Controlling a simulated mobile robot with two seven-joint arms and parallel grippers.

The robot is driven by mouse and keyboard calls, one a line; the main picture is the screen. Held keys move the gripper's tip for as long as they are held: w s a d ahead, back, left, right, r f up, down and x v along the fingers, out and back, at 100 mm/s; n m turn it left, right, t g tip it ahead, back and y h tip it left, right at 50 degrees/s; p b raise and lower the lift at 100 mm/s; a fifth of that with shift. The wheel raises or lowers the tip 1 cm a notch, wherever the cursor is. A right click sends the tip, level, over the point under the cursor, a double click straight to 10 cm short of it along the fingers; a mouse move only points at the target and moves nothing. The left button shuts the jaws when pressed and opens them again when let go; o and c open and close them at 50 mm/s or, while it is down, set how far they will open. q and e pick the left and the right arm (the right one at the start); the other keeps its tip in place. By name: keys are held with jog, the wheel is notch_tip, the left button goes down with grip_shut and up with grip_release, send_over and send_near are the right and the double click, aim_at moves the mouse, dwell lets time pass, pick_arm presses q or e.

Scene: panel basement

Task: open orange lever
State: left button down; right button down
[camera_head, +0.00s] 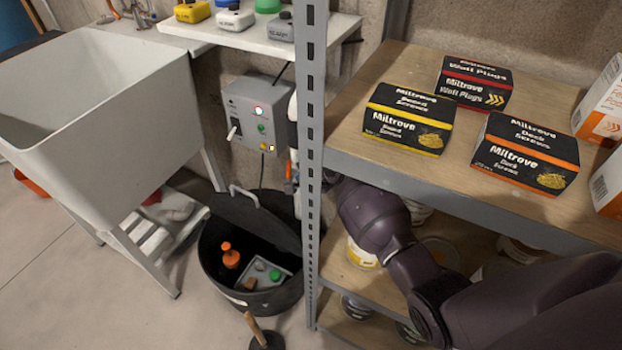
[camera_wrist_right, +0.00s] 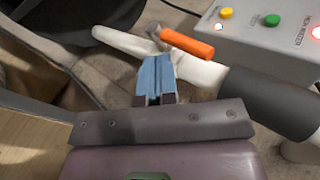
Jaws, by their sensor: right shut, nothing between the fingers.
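The orange lever (camera_wrist_right: 187,42) sits on a metal stem on a white pipe (camera_wrist_right: 200,72) in the right wrist view. It points to the right and slightly down. In the head view a small orange bit (camera_head: 289,188) shows just left of the shelf post. My right gripper (camera_wrist_right: 156,66) has blue fingertips held together with nothing between them. They are just below and left of the lever, close to the pipe; I cannot tell whether they touch either one. In the head view the post hides most of this gripper. My left gripper is not in view.
A grey control box (camera_head: 256,112) with buttons is on the wall beside the pipe. My right arm reaches between shelves, under the upper board (camera_head: 345,140) and behind the metal post (camera_head: 311,150). A black bin (camera_head: 225,290) stands below. A white sink (camera_head: 95,110) is at left.

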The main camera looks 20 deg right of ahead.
jog(key=shift+w+a+r, duration=0.1)
jog(key=shift+w+a, duration=0.25)
jog(key=shift+w, duration=0.3)
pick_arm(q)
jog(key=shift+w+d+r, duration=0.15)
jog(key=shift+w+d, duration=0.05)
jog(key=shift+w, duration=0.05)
pick_arm(e)
jog(key=shift+w+a+r, duration=0.1)
jog(key=shift+w+r, duration=0.1)
jog(key=shift+w, duration=0.05)
